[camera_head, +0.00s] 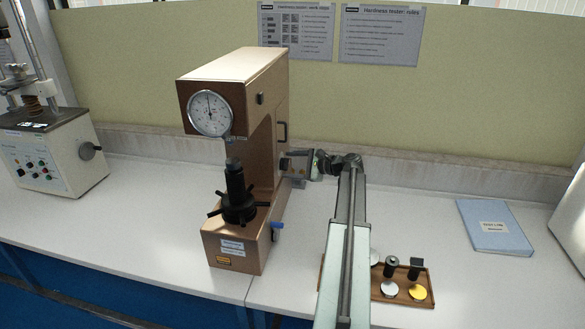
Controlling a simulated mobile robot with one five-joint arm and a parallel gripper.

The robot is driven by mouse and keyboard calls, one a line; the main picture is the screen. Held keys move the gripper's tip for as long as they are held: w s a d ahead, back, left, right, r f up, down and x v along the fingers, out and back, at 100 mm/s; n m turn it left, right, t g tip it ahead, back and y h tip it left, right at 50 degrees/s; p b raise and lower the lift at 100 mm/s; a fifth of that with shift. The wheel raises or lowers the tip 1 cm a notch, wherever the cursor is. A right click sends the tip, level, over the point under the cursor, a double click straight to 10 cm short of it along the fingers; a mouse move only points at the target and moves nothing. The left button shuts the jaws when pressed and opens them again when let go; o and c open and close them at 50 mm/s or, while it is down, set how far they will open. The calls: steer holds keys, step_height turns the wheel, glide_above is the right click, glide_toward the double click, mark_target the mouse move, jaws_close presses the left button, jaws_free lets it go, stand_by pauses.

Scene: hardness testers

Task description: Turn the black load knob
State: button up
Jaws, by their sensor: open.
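The brown hardness tester (234,66) stands left of centre with a round dial gauge (210,113) on its front. My arm rises from the bottom and bends left at the wrist. My gripper (288,164) is open at the tester's right side, below a black handle (283,131). The black load knob cannot be clearly made out; the gripper covers that part of the side wall. I cannot tell whether the fingers are around a knob or touching it.
A black spindle with a spoked handwheel (239,208) stands under the head. A blue-tipped lever (276,226) sticks out low on the right side. A brown tray (408,298) with small parts lies beside my arm. A blue folder (494,228) lies right; the counter between is clear.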

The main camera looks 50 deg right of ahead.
steer(key=c, duration=1.4)
steer(key=shift+f+b, duration=0.1)
steer(key=shift+b, duration=0.2)
steer(key=shift+f+n+t+y+b, duration=0.1)
steer(key=shift+n+t+y+b, duration=0.2)
steer(key=shift+n+t+b, duration=1.45)
steer(key=shift+f+n+t+y+b, duration=0.1)
steer(key=shift+n+t+y+b, duration=0.2)
steer(key=shift+n+b, duration=2.9)
steer(key=shift+n+t+y+b, duration=0.3)
steer(key=shift+n+t+b, duration=0.9)
steer(key=shift+n, duration=2.35)
steer(key=shift+b, duration=0.3)
